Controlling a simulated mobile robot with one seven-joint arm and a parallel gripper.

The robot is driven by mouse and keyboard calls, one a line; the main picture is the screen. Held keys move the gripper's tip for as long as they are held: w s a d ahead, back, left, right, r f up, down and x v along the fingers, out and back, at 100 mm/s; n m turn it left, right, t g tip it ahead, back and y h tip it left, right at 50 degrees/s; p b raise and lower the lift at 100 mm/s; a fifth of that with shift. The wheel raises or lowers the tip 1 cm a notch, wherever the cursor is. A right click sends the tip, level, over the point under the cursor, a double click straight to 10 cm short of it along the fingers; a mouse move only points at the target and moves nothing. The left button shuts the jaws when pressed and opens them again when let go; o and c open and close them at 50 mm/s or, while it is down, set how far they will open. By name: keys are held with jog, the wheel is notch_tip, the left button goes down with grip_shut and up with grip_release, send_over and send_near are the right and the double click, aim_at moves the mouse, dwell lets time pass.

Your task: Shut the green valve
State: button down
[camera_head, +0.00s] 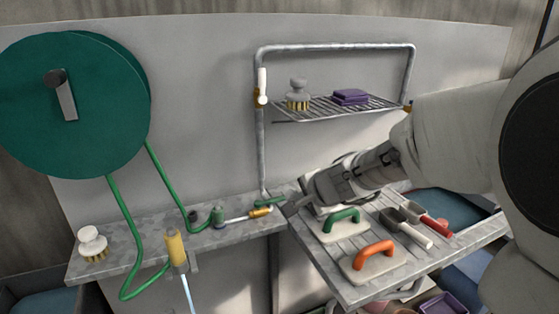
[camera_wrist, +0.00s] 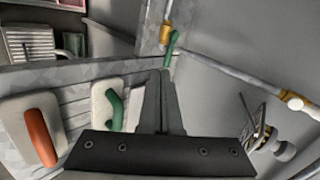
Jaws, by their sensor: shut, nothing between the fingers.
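The green valve lever (camera_head: 270,201) sits on a brass body at the pipe by the left end of the slatted table. In the wrist view the green lever (camera_wrist: 172,46) stands just beyond my fingertips, with its brass body (camera_wrist: 166,33) behind it. My gripper (camera_head: 291,205) is shut and empty, reaching left over the table with its tips close to the lever. In the wrist view my gripper (camera_wrist: 160,73) points at the lever's near end. I cannot tell whether the tips touch it.
A green-handled float (camera_head: 341,222), an orange-handled float (camera_head: 373,257) and trowels (camera_head: 405,227) lie below my arm. The pipe frame (camera_head: 261,150) carries a white-handled valve (camera_head: 262,86).

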jog(key=shift+m+h, duration=0.3)
jog(key=shift+m, duration=0.6)
jog(key=w+f, duration=0.1)
jog(key=w+d+f, duration=0.1)
jog(key=w+f, duration=0.1)
jog(key=shift+w+d+f+b, duration=0.1)
jog(key=shift+w+d+b, duration=0.1)
jog(key=shift+d+b, duration=0.15)
send_near(270, 202)
jog(key=w+f, duration=0.1)
jog(key=w+d+f, duration=0.1)
jog(key=f, duration=0.1)
jog(key=w+f, duration=0.1)
jog(key=f, duration=0.1)
jog(key=shift+w+d+b, duration=0.3)
jog(key=shift+w+b, duration=0.1)
jog(key=shift+w+a+f, duration=0.15)
jog(key=shift+w+a, duration=0.1)
jog(key=shift+w, duration=0.35)
